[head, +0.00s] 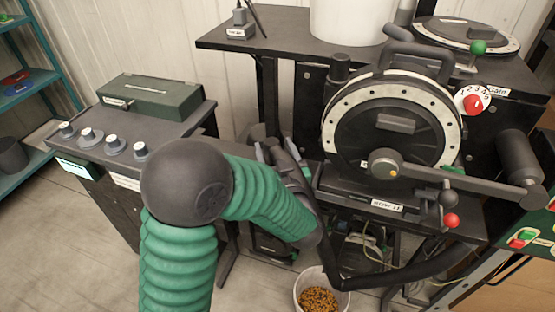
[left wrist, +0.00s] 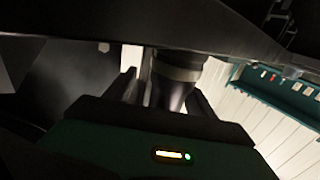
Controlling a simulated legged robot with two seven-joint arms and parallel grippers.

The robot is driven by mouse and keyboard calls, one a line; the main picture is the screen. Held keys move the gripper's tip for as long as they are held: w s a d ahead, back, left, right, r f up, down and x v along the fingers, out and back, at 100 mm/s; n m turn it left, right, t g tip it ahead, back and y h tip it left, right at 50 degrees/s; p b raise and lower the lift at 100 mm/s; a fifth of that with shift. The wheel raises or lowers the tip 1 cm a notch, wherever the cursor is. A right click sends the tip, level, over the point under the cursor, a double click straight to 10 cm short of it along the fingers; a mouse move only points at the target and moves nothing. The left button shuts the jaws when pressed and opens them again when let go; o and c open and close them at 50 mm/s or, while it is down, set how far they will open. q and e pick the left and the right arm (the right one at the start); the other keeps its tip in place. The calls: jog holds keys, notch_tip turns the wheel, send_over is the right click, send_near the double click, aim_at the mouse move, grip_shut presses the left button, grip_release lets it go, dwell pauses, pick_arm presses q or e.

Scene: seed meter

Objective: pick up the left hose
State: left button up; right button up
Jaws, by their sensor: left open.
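A black hose (head: 385,278) bends low in front of the seed meter (head: 392,122). One stretch rises left toward my left gripper, and the other runs right under the meter. My left gripper (head: 277,150) is at the meter's lower left, partly hidden behind my green forearm. It is open. In the left wrist view, a dark round piece with a lighter band (left wrist: 180,72) stands near the open fingers. It may be the hose end, but I cannot tell whether the fingers touch it. My right gripper is out of view.
A control box with several knobs (head: 115,146) stands left. A white bucket of seed (head: 318,299) is on the floor below the hose. Open floor lies at the lower left.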

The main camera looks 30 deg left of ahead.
pick_arm(q)
jog(key=shift+a+f, duration=0.2)
jog(key=shift+a, duration=0.4)
jog(key=shift+a+f, duration=0.15)
jog(key=shift+a, duration=0.7)
jog(key=shift+c, duration=2.2)
jog(key=shift+d+r, duration=0.1)
jog(key=shift+d, duration=0.65)
jog(key=c, duration=0.7)
jog(key=shift+c, duration=1.2)
jog(key=shift+a, duration=0.25)
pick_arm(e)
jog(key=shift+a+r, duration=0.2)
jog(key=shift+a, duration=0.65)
